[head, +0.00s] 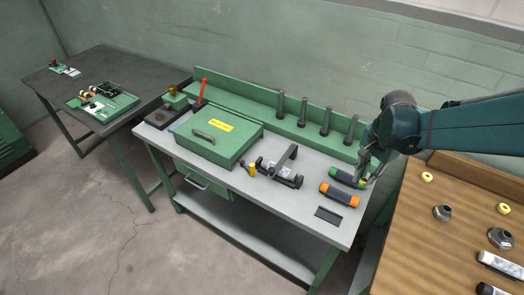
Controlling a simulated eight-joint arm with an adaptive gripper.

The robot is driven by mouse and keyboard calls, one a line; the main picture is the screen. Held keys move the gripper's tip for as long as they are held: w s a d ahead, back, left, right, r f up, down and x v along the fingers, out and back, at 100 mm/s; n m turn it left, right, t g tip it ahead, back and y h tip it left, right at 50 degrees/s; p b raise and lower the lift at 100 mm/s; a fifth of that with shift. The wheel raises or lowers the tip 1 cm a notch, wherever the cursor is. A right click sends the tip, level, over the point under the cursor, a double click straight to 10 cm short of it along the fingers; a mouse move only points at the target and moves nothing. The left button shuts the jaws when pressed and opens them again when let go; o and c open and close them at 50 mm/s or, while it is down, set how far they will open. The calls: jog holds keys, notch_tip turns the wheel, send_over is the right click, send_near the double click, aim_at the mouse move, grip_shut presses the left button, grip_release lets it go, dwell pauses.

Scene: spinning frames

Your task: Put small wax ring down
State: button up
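My gripper (368,172) hangs over the right end of the grey bench, beside a dark tool with green ends (343,177). A small yellowish patch shows near its fingertips, but it is too small to tell whether this is a held wax ring. The gap between the fingers is not clear. Two small yellow rings lie on the wooden table at the right: one near its back left (427,177), one further right (503,208).
The grey bench (285,205) also bears a green case (215,135), a black clamp-like device (283,172), an orange-ended tool (339,195) and a dark plate (328,215). Metal fittings (442,212) stand on the wooden table. Several dark pegs (303,111) rise from the rear ledge.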

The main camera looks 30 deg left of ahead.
jog(key=w+a+f+n, duration=0.1)
jog(key=w+a+n, duration=0.15)
jog(key=a, duration=0.75)
jog(key=w+a+n, duration=0.2)
jog(key=w+a, duration=0.2)
jog(key=a, duration=0.5)
jog(key=n+p, duration=0.1)
jog(key=n, duration=0.3)
send_over(276, 157)
notch_tip(276, 157, down, 4)
jog(key=shift+s+r, duration=0.1)
jog(key=shift+r, duration=0.05)
jog(key=shift+f, duration=3.15)
jog(key=shift+f, duration=1.9)
jog(key=shift+f, duration=0.1)
